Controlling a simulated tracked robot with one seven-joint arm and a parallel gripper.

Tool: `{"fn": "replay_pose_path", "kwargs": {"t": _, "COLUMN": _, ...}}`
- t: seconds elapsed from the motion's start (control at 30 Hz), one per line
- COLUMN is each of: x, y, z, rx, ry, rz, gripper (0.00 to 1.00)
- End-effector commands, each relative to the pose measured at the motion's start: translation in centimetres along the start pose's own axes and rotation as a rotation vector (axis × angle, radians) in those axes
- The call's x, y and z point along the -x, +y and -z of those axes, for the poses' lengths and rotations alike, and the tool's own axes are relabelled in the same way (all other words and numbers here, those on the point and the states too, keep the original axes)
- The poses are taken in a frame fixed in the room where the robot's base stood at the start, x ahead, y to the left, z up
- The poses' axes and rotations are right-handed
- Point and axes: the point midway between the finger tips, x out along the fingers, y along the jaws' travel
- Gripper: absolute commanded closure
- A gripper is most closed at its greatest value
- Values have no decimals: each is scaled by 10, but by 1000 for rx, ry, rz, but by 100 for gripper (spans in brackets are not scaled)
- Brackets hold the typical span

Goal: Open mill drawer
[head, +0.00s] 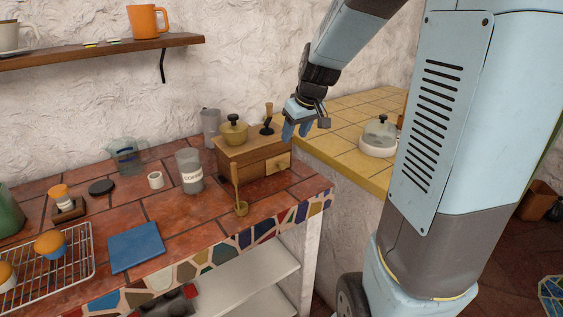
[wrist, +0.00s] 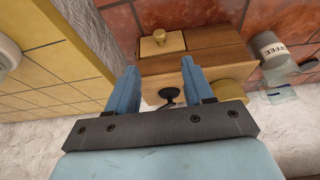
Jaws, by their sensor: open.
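The mill (head: 245,160) is a wooden box on the tiled counter, with a brass bowl (head: 234,132) and a dark crank (head: 267,128) on top. Its pale drawer front (head: 278,163) with a small knob is on the right part of the front face and looks flush. My gripper (head: 296,130) is open and empty, above and just right of the mill, fingers pointing down. In the wrist view the two blue fingers (wrist: 160,88) are apart over the mill top; the drawer front (wrist: 155,46) and knob (wrist: 160,36) lie beyond the fingertips.
A glass coffee jar (head: 190,172) stands left of the mill, and a wooden-handled scoop (head: 238,195) is in front of it. A yellow-tiled counter (head: 345,125) with a lidded white dish (head: 378,145) is to the right. A blue cloth (head: 135,246) and wire rack (head: 75,277) lie further left.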

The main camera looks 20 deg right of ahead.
Motion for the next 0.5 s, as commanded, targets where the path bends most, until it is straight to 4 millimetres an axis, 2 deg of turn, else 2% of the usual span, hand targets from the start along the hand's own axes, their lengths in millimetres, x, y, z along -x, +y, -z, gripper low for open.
{"fn": "replay_pose_path", "kwargs": {"t": 0.27, "x": -23, "y": 2, "z": 2, "rx": 4, "ry": -3, "rz": 4, "gripper": 48}}
{"fn": "replay_pose_path", "kwargs": {"t": 0.5, "x": -60, "y": 2, "z": 1, "rx": 3, "ry": -5, "rz": 4, "gripper": 48}}
